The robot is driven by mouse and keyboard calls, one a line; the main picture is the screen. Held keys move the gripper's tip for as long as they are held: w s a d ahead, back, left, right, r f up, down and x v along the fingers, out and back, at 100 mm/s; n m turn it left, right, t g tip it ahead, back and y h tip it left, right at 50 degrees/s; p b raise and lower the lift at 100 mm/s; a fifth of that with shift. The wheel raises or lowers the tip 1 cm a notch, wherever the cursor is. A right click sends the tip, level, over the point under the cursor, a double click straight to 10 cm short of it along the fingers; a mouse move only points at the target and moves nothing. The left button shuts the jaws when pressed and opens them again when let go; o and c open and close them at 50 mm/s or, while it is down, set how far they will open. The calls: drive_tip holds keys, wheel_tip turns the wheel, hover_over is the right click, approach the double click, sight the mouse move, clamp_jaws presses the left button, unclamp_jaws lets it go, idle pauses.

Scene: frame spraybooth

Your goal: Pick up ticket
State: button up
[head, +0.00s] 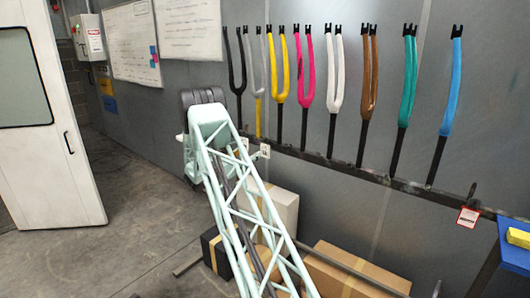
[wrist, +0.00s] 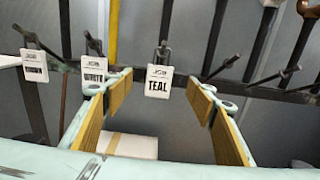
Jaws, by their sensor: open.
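In the wrist view, a white ticket marked TEAL (wrist: 158,81) hangs from a dark hook on the rail. It sits between the two fingertips of my gripper (wrist: 162,92), slightly beyond them, with a gap on each side. My gripper is open and empty, with yellow pads facing each other. A ticket marked WHITE (wrist: 95,69) hangs to the left, close to the left fingertip. A ticket marked BROWN (wrist: 34,67) hangs farther left. In the head view, a small white ticket (head: 264,151) shows beside my arm, its text too small to read; my gripper is mostly hidden there.
Several coloured bike forks hang along the grey wall, including a pink fork (head: 305,70). A red and white ticket (head: 468,217) hangs at the rail's right end. Cardboard boxes (head: 355,272) stand below the rail. A blue table (head: 516,250) is at right. Floor at left is clear.

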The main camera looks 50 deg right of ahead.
sight(265, 146)
drive_tip(key=shift+s+d, duration=0.2)
drive_tip(key=shift+d, duration=3.9)
drive_tip(key=shift+d, duration=0.1)
drive_tip(key=shift+s+d+b, duration=0.15)
drive_tip(key=shift+d+b, duration=0.35)
drive_tip(key=shift+d, duration=2)
drive_tip(key=c, duration=0.9)
